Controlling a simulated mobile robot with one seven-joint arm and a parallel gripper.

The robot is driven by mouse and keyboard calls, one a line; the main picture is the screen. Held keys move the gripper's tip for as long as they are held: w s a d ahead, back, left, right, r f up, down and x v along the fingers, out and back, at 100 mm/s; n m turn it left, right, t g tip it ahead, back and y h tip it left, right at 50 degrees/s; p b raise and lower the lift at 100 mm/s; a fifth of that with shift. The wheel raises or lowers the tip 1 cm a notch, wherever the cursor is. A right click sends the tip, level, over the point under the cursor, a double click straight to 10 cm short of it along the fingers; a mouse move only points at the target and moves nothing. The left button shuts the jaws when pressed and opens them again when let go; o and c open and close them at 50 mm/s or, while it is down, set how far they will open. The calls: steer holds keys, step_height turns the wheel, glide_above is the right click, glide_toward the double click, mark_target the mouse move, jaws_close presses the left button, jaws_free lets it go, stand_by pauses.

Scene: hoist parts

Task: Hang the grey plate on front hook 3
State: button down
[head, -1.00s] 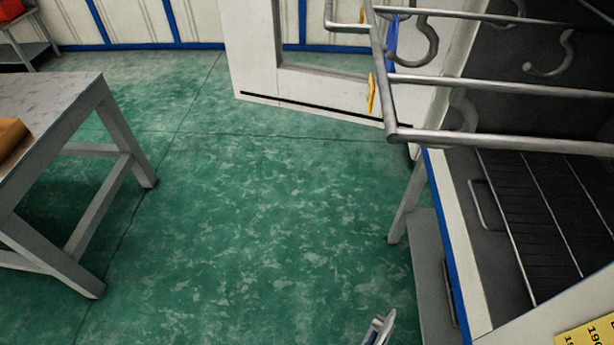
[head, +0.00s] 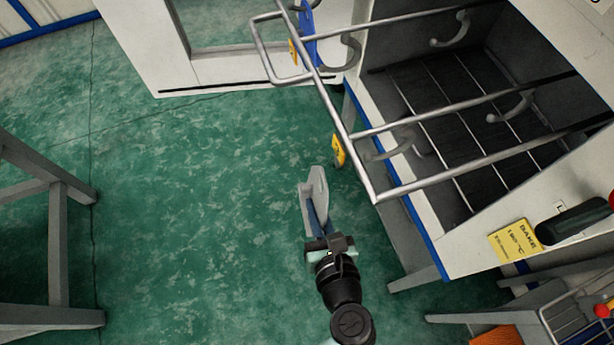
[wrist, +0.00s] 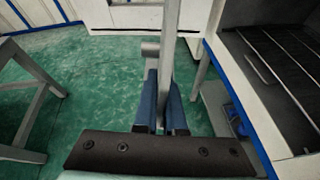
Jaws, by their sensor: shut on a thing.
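My gripper (head: 318,222) is shut on the grey plate (head: 314,190) and holds it up over the green floor, left of the rack. In the wrist view the plate (wrist: 168,55) stands nearly edge-on between the blue fingers (wrist: 160,108). A hook rack of steel bars (head: 350,125) reaches out of the oven-like cabinet. Curved grey hooks hang from it: one at the near left (head: 400,148), one farther back (head: 345,55), and others inside (head: 512,107). The plate is apart from the hooks. Yellow tags (head: 338,150) sit on the rack's side; I cannot read their numbers.
A blue part (head: 308,35) hangs at the rack's far left. The open cabinet (head: 450,100) has a wire shelf inside and a yellow sign (head: 515,238) on its front. A grey table frame (head: 55,230) stands at left. The floor between is clear.

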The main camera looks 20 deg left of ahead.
steer(key=shift+n+g+y, duration=0.5)
steer(key=shift+n+y, duration=0.1)
steer(key=shift+y, duration=0.1)
steer(key=r+p, duration=0.1)
steer(key=r, duration=0.1)
steer(key=r+p, duration=0.1)
steer(key=r, duration=0.1)
steer(key=s+a+r+p, duration=0.1)
steer(key=r+p, duration=0.1)
steer(key=r, duration=0.1)
steer(key=shift+r, duration=0.1)
steer(key=shift+s+a+r+y+p, duration=0.1)
steer(key=shift+s+r+y+p, duration=0.25)
steer(key=shift+r, duration=0.2)
steer(key=shift+w+f, duration=0.1)
steer(key=w+d+f+b, duration=0.1)
steer(key=w+d+b, duration=0.4)
steer(key=d+b, duration=0.2)
steer(key=shift+f+m+g+b, duration=0.3)
steer(key=shift+f+b, duration=0.05)
steer(key=shift+w+d, duration=0.15)
steer(key=shift+d, duration=0.05)
steer(key=shift+w+d+f+n+b, duration=0.2)
steer(key=shift+w+d+f+n, duration=0.1)
steer(key=shift+w+d, duration=0.25)
steer(key=shift+w+d+f+n+b, duration=0.15)
steer(key=shift+w+d+n, duration=0.2)
steer(key=shift+d, duration=0.35)
